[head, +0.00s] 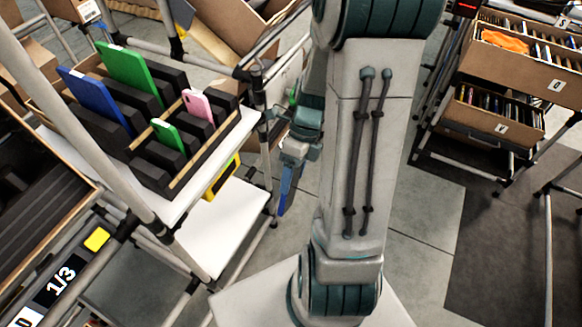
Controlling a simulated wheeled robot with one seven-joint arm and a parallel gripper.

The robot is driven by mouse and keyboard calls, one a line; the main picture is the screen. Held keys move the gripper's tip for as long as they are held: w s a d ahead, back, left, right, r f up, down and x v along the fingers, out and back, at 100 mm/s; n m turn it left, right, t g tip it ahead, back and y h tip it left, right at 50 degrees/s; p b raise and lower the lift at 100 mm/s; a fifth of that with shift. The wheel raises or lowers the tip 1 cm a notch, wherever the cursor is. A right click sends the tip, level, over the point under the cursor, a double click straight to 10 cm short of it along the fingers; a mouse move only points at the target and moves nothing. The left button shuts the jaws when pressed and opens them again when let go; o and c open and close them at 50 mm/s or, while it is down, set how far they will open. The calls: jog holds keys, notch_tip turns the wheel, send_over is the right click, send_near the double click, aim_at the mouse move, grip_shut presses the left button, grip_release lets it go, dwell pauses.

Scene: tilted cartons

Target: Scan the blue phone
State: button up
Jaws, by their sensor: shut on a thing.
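My gripper (293,160) hangs near the middle of the head view, just right of the rack. It is shut on a blue phone (287,194), a thin blue slab seen nearly edge-on below the fingers. The phone hangs clear of the rack and the white shelf. My arm hides part of the area to the right of the gripper. A yellow-framed device (221,177) is mounted at the side of the rack's shelf, left of the phone; its face is mostly hidden.
A black slotted rack (150,171) holds a large blue slab (95,98), a large green slab (130,70), a small green phone (168,134) and a pink phone (198,104). A lower white shelf (225,225) is bare. Cartons (520,62) stand right.

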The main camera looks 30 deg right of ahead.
jog(key=w+a+f+b, duration=0.2)
jog(key=w+f+b, duration=0.1)
jog(key=f+b, duration=0.2)
jog(key=shift+w+a+f, duration=0.2)
jog(key=shift+w+a, duration=0.05)
jog(key=shift+w, duration=0.15)
